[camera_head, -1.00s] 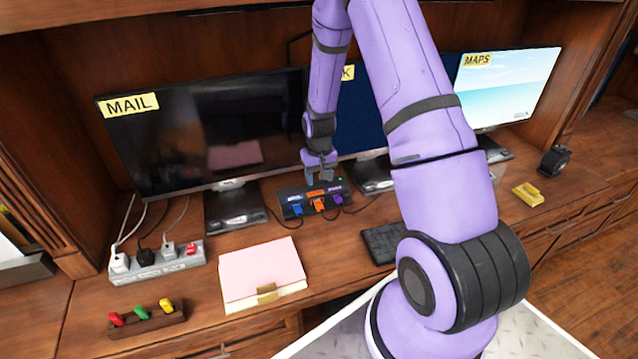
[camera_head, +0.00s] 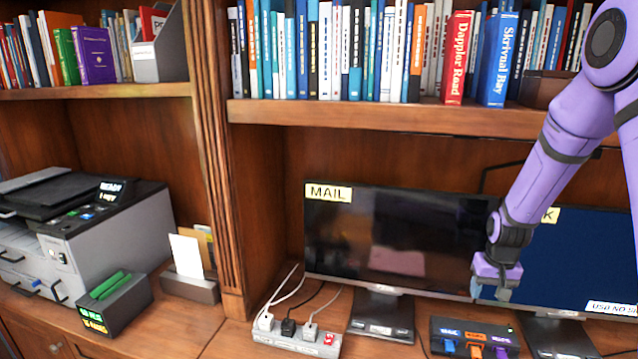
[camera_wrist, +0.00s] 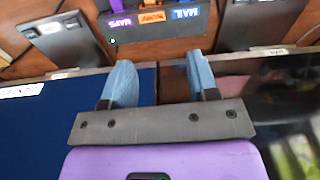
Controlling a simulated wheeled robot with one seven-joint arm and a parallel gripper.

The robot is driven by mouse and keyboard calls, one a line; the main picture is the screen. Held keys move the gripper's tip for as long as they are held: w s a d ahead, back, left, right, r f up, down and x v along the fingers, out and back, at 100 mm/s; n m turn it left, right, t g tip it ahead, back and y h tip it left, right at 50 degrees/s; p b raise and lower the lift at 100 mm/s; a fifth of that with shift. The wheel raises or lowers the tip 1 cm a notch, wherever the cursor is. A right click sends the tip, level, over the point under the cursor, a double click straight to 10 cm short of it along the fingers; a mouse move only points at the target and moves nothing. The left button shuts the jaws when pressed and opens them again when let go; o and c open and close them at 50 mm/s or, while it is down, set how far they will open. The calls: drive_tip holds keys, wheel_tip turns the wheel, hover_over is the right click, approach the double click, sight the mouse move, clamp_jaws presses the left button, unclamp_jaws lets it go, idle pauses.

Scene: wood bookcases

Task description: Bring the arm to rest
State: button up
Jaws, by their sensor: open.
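My purple arm reaches down from the upper right in the head view. My gripper (camera_head: 492,289) hangs in front of the monitors, above the small black switch box (camera_head: 474,338) with its coloured plugs. In the wrist view my gripper (camera_wrist: 160,82) shows two blue fingers held wide apart with nothing between them. The switch box also shows in the wrist view (camera_wrist: 185,32), beyond the fingertips and apart from them, with its MAPS and MAIL labels upside down.
The MAIL monitor (camera_head: 400,238) and a blue-screened monitor (camera_head: 585,262) stand close behind my gripper. A power strip (camera_head: 297,338) lies on the desk. A shelf (camera_head: 400,118) of books runs above. A printer (camera_head: 85,235) and a black box (camera_head: 115,303) stand at left.

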drive_tip(key=s+a+r+t, duration=0.1)
drive_tip(key=s+a+r, duration=0.15)
drive_tip(key=r, duration=0.45)
drive_tip(key=s+a+r+n, duration=0.1)
drive_tip(key=s+a+r, duration=0.1)
drive_tip(key=s+r, duration=0.35)
drive_tip(key=s+a+r+t, duration=0.1)
drive_tip(key=a+r, duration=0.1)
drive_tip(key=r, duration=0.6)
drive_tip(key=s+a+r, duration=0.1)
drive_tip(key=s+r, duration=0.2)
drive_tip(key=s, duration=0.3)
drive_tip(key=s+a+r+n+t, duration=0.1)
drive_tip(key=s+a+r, duration=0.1)
drive_tip(key=s+r, duration=0.2)
drive_tip(key=s+a+r+t, duration=0.1)
drive_tip(key=s+a+r, duration=0.1)
drive_tip(key=s, duration=0.7)
drive_tip(key=shift+s+r+n, duration=0.35)
drive_tip(key=shift+r+n, duration=0.05)
drive_tip(key=shift+r, duration=0.25)
